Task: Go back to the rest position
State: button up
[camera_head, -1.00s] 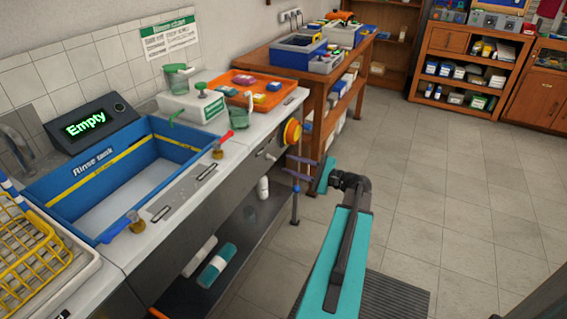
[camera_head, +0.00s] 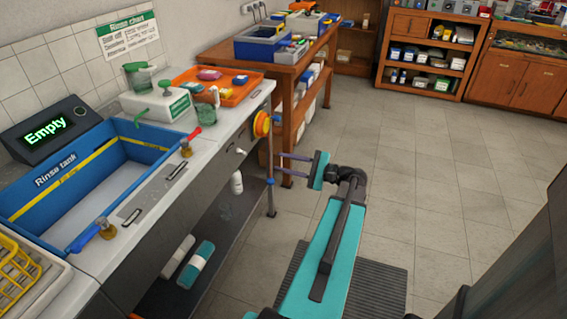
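My gripper (camera_head: 292,170) is at the end of my teal arm, in the middle of the head view. Its two thin fingers point left toward the front of the bench and stand apart, with nothing visible between them. It is in front of the bench's right end, near the metal leg. The blue rinse tank (camera_head: 58,213) is set in the bench at the left. Its display (camera_head: 46,130) reads "Empty". A blue-handled valve (camera_head: 92,234) and a red-handled valve (camera_head: 190,139) are on the tank's front rim.
A yellow rack (camera_head: 22,283) is at the lower left. An orange tray (camera_head: 238,92) and a white box (camera_head: 160,104) stand on the bench. An orange-yellow knob (camera_head: 262,124) sticks out at the bench's right end. A wooden table (camera_head: 288,84) stands behind. The floor (camera_head: 430,165) to the right is clear.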

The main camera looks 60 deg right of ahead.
jog(key=w+a+f+n+g+y+p, duration=0.1)
jog(key=w+a+f+n+g+y, duration=0.2)
jog(key=a+f, duration=0.6)
jog(key=w+a+f+n+g+p, duration=0.25)
jog(key=w+a+f+g, duration=0.2)
jog(key=a, duration=0.85)
jog(key=w+a+f+n+g+y+p, duration=0.1)
jog(key=w+a+f+n+g+y, duration=0.15)
jog(key=a+f+g, duration=0.5)
jog(key=s+a+f+n+g+h+p, duration=0.1)
jog(key=s+a+f+n+g+h, duration=0.2)
jog(key=a, duration=0.6)
jog(key=s+a+f+n+g+p, duration=0.1)
jog(key=s+a+f+n+p, duration=0.1)
jog(key=s+a+f+n, duration=0.5)
jog(key=s+a+f+n+g+h+p, duration=0.2)
jog(key=s+a+n+h, duration=0.4)
jog(key=s, duration=0.5)
jog(key=shift+f+g+h, duration=0.45)
jog(key=shift+g, duration=0.45)
